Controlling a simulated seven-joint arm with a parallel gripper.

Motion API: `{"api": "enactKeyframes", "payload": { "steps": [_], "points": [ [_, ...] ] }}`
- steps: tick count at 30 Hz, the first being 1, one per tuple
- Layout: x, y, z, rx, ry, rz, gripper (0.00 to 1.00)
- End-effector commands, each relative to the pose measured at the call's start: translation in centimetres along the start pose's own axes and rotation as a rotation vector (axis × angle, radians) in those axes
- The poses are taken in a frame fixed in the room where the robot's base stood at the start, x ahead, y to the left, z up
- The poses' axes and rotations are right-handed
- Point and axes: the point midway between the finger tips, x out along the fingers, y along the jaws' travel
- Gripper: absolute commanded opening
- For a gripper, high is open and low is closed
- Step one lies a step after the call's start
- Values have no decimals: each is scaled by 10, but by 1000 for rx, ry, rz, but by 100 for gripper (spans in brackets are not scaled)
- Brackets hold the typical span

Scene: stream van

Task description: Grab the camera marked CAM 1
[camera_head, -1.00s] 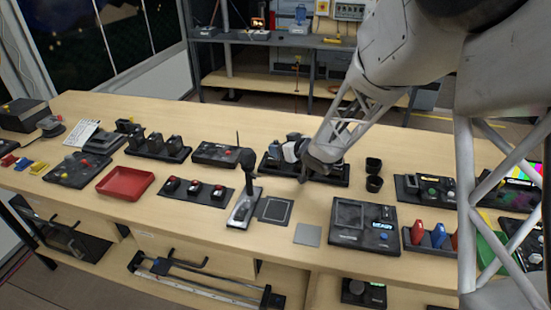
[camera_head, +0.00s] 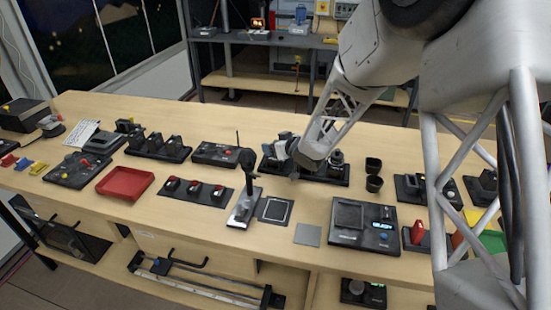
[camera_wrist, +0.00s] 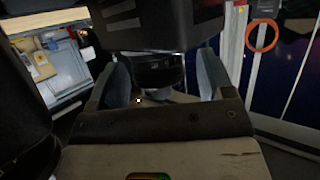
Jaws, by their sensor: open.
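A black tray (camera_head: 328,179) on the table holds dark cameras in the head view. One camera (camera_head: 337,157) stands at its right, and another (camera_head: 283,140) shows at its left, partly behind my gripper (camera_head: 293,172). My gripper is low over the left-middle part of the tray and hides part of it. In the wrist view a black camera body with a round lens part (camera_wrist: 152,70) sits between my two grey-blue fingers (camera_wrist: 164,82), which are apart with gaps visible. No CAM 1 marking is readable.
A dark shape (camera_wrist: 22,125) fills the wrist view's lower left. An upright black microphone-like stand (camera_head: 246,185) is at the front left. A red tray (camera_head: 125,183) lies further left.

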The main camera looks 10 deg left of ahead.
Motion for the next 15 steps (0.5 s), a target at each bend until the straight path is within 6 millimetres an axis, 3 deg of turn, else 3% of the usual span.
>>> {"api": "enactKeyframes", "payload": {
  "steps": [4,15],
  "points": [
    [0,0,0,0,0,0,73],
    [0,0,0,0,0,0,16]
  ]
}}
